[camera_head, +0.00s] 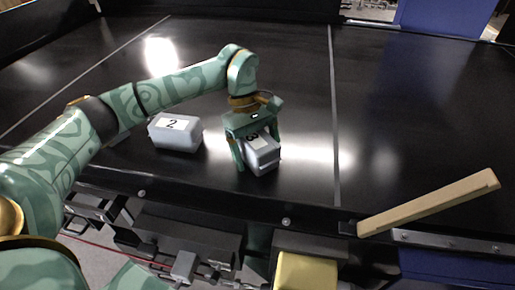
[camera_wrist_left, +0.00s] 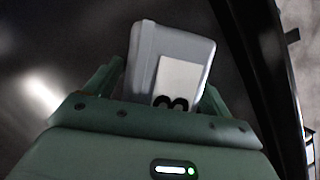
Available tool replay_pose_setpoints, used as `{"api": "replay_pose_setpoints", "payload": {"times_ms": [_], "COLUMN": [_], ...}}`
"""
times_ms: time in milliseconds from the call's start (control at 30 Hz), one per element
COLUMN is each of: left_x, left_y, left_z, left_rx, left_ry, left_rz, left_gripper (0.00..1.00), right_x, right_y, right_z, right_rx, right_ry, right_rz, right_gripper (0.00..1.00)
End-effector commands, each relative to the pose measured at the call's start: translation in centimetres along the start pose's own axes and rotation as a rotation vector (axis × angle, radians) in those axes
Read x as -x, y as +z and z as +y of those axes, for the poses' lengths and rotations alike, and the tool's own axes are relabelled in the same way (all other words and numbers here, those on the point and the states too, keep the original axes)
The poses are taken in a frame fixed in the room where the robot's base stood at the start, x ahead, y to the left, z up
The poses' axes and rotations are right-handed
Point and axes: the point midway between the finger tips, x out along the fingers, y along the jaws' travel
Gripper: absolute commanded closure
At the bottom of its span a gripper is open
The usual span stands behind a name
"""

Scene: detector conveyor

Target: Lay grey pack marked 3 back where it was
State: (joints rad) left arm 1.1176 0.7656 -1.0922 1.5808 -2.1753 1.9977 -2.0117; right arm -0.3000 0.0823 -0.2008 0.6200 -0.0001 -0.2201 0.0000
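The grey pack marked 3 (camera_head: 263,158) is near the front edge of the black belt, in the head view. My left gripper (camera_head: 257,150) points down over it with one finger on each side. In the left wrist view the pack (camera_wrist_left: 143,65) fills the room between the fingers (camera_wrist_left: 165,88), a little turned, and its white label with a black 3 faces the camera. The gripper looks shut on it. Whether its underside touches the belt is hard to tell. My right gripper does not show.
A grey pack marked 2 (camera_head: 176,138) sits on the belt to the left of pack 3. A light wooden bar (camera_head: 430,203) sticks out over the belt at the right. The belt (camera_head: 400,110) is bare between them and behind. A dark rail (camera_head: 215,202) runs along its front.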

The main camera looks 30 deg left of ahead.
Motion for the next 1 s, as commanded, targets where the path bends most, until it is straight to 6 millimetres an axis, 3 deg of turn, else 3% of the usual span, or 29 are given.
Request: {"api": "replay_pose_setpoints", "payload": {"times_ms": [333,800,1000], "left_x": [0.8,10.6,12.2], "left_y": [0.1,0.1,0.1], "left_z": [0.1,0.1,0.0], "left_rx": [-0.001,0.002,0.000], "left_ry": [0.003,0.003,0.000], "left_rz": [0.002,0.002,0.000], "left_gripper": [0.18,0.18,0.18], "right_x": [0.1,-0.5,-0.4], "right_y": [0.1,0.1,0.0], "right_z": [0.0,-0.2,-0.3], "right_rx": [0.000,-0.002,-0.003], "right_ry": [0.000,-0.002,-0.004], "right_rz": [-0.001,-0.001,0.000], "right_gripper": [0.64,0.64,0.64]}}
